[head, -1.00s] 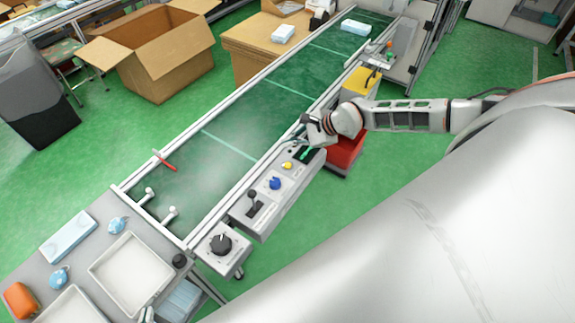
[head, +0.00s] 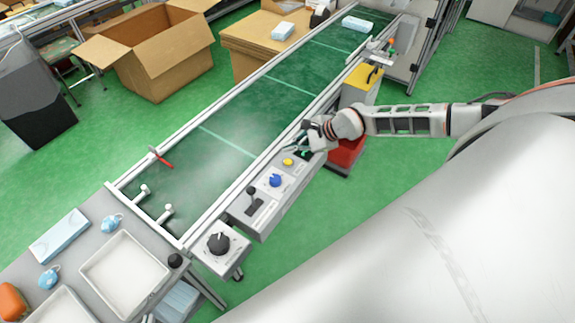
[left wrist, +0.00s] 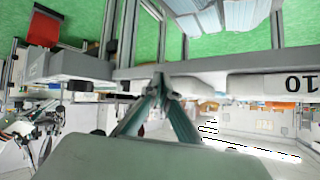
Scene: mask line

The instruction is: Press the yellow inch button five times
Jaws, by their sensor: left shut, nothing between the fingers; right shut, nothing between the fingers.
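The yellow button (head: 288,162) sits on the grey control panel (head: 247,222) beside the conveyor, between a blue knob (head: 275,180) and my right gripper. My right gripper (head: 303,151) is shut and empty, with its fingertips over the far end of the panel, just up and right of the yellow button. The button's top is visible; I cannot tell whether the fingertips touch the panel. My left gripper (left wrist: 161,88) is shut and empty in the left wrist view, close to a grey frame edge.
A black lever (head: 252,200) and a black dial (head: 218,243) stand on the near side. The green conveyor belt (head: 230,125) runs along the panel. A red bin (head: 346,152) and a yellow-topped box (head: 362,78) lie beyond. White trays (head: 125,277) stand at lower left.

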